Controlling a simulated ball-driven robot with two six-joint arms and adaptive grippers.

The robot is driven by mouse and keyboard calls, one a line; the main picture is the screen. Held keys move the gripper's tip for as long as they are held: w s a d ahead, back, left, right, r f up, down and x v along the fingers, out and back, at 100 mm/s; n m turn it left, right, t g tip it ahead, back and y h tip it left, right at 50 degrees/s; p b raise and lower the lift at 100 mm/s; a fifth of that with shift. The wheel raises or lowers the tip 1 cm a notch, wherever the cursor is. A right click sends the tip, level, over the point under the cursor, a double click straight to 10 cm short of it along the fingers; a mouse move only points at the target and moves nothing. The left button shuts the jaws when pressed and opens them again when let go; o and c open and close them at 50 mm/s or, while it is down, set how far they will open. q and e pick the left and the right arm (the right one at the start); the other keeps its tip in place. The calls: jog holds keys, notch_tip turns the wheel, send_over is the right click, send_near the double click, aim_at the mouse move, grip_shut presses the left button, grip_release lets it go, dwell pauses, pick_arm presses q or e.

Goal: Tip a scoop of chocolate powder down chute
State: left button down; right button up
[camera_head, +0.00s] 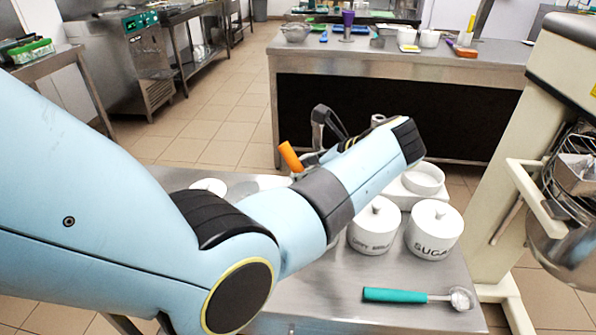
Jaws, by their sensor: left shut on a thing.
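My left arm crosses the view from the left, and its forearm covers much of the near table. My left gripper (315,148) shows just beyond the forearm, partly hidden by it. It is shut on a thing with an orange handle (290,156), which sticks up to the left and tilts. The far end of that thing is hidden, so I cannot see whether it carries powder. No chocolate powder and no chute can be made out. My right gripper is out of view.
On the steel table (340,311) stand a lidded sugar jar (434,232), another lidded white jar (374,228) and a white bowl (424,179). A teal-handled scoop (395,296) lies in front. A mixer (560,75) stands right; a freezer machine (125,60) stands back left.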

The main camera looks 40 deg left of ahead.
aim_at(289, 147)
pick_arm(q)
jog(key=shift+a+h+p, duration=0.4)
jog(key=shift+a+p, duration=0.15)
jog(key=shift+p, duration=0.2)
jog(key=a+r+h+p, duration=0.1)
jog(key=p, duration=0.3)
jog(key=a+r+h+p, duration=0.1)
jog(key=a+h+p, duration=0.1)
jog(key=p, duration=0.3)
jog(key=shift+a+h, duration=0.15)
jog(key=shift+h, duration=0.15)
jog(key=shift+s+a+f+h, duration=0.1)
jog(key=shift+a+f+h, duration=0.05)
jog(key=shift+a+h, duration=0.4)
jog(key=a+h, duration=0.1)
jog(key=h, duration=0.2)
jog(key=shift+a+t, duration=0.2)
jog(key=shift+t, duration=0.1)
jog(key=shift+s, duration=0.1)
